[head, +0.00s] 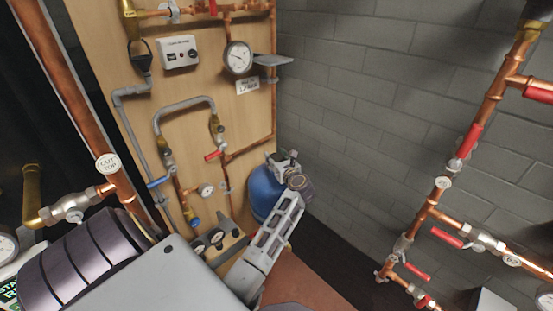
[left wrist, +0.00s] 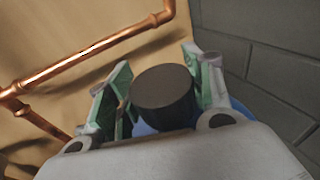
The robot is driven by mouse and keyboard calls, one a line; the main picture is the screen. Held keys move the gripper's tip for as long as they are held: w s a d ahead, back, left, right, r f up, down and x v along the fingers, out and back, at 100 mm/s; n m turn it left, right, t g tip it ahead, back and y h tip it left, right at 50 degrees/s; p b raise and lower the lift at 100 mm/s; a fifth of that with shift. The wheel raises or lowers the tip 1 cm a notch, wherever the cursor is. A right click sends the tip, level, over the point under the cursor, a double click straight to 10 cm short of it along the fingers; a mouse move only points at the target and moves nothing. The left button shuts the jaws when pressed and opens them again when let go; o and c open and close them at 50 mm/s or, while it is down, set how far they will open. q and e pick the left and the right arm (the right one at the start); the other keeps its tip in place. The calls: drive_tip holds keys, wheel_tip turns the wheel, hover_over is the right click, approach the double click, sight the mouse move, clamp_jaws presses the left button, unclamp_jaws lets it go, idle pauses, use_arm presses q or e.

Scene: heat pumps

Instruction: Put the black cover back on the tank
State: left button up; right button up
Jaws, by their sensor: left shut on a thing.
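The tank (head: 262,190) is blue and stands low at the foot of the wooden board, by the grey wall. Parts of its blue surface (left wrist: 241,108) also show behind my gripper in the left wrist view. My left gripper (head: 284,160) is at the top of the tank. In the left wrist view its green-sided fingers (left wrist: 155,78) are shut on the black cover (left wrist: 162,87), a short dark cylinder with a flat round end. The cover is hard to make out in the head view. I cannot tell whether it touches the tank. My right gripper is not in view.
The wooden board (head: 110,60) carries copper and grey pipes, a gauge (head: 238,58) and a white control box (head: 180,52). Copper pipes with red-handled valves (head: 467,140) run along the right.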

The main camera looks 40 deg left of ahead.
use_arm(q)
drive_tip(key=shift+f+b, duration=0.55)
drive_tip(key=shift+f, duration=0.1)
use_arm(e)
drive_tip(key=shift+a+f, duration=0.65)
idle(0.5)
use_arm(q)
drive_tip(key=shift+f+b, duration=0.3)
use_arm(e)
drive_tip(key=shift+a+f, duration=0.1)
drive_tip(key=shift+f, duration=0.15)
use_arm(q)
drive_tip(key=shift+f, duration=0.25)
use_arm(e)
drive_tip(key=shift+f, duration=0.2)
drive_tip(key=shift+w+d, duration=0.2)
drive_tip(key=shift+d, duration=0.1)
use_arm(q)
drive_tip(key=shift+d, duration=0.1)
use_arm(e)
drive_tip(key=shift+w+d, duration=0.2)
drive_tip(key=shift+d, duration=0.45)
use_arm(q)
drive_tip(key=shift+f+b, duration=0.2)
drive_tip(key=shift+b, duration=0.2)
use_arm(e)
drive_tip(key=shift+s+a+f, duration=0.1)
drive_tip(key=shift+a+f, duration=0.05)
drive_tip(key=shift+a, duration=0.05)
